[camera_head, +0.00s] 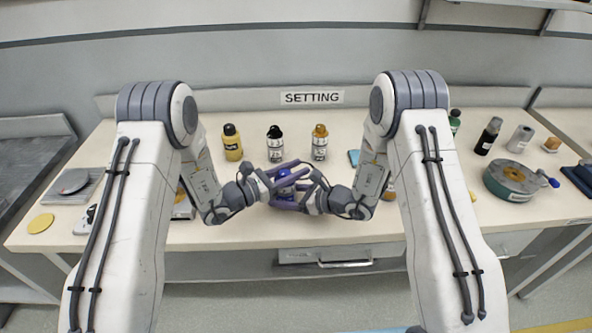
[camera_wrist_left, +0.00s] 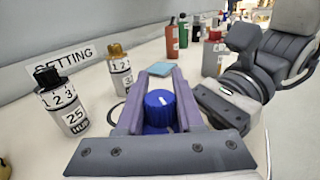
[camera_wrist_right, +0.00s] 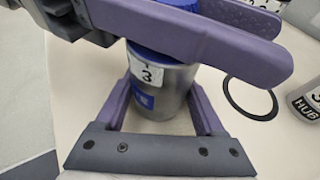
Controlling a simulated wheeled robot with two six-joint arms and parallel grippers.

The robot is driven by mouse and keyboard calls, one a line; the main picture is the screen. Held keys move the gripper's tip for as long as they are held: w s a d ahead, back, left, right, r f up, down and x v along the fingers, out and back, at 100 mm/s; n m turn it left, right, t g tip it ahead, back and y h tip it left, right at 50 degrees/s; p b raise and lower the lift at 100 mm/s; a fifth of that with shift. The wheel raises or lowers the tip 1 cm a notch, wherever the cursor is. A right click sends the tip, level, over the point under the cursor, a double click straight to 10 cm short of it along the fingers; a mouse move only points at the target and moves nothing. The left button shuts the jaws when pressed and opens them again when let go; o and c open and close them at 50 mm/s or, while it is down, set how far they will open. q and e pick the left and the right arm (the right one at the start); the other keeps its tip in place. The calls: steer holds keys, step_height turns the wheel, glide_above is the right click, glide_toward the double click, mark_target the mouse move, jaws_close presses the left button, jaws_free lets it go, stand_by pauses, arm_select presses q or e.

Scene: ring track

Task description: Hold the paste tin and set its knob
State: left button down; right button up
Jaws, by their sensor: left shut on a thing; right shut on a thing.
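The paste tin is a silver can (camera_wrist_right: 165,98) with a label reading 3 and a blue patch, near the front middle of the table. Its blue knob (camera_wrist_left: 158,103) is on top and bears a white mark; it also shows in the head view (camera_head: 284,173). My left gripper (camera_wrist_left: 160,92) is shut on the knob, one purple finger on each side. My right gripper (camera_wrist_right: 163,88) is shut on the tin's body, below the left fingers. The left fingers cross over the tin's top in the right wrist view and hide part of it.
A SETTING sign (camera_head: 312,98) is at the back. A yellow bottle (camera_head: 232,143), a black-capped bottle (camera_head: 275,145) and an orange-capped bottle (camera_head: 319,143) stand behind the tin. A round drum (camera_head: 510,181) and several bottles stand at the right. A yellow disc (camera_head: 41,223) lies at the left.

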mark_target(281, 177)
arm_select(q)
steer(key=n+t+y, duration=0.1)
steer(key=t, duration=0.1)
steer(key=n+t+y, duration=0.2)
steer(key=shift+w+a+n+y, duration=0.2)
steer(key=shift+w+n+y, duration=0.1)
steer(key=shift+w, duration=0.05)
steer(key=shift+w+a+n+t+y, duration=0.25)
steer(key=shift+a+n+t+y, duration=0.15)
steer(key=shift+n+t+y, duration=0.5)
steer(key=c, duration=0.5)
jaws_free()
steer(key=v, duration=0.7)
steer(key=shift+s+a, duration=0.1)
steer(key=shift+s, duration=0.2)
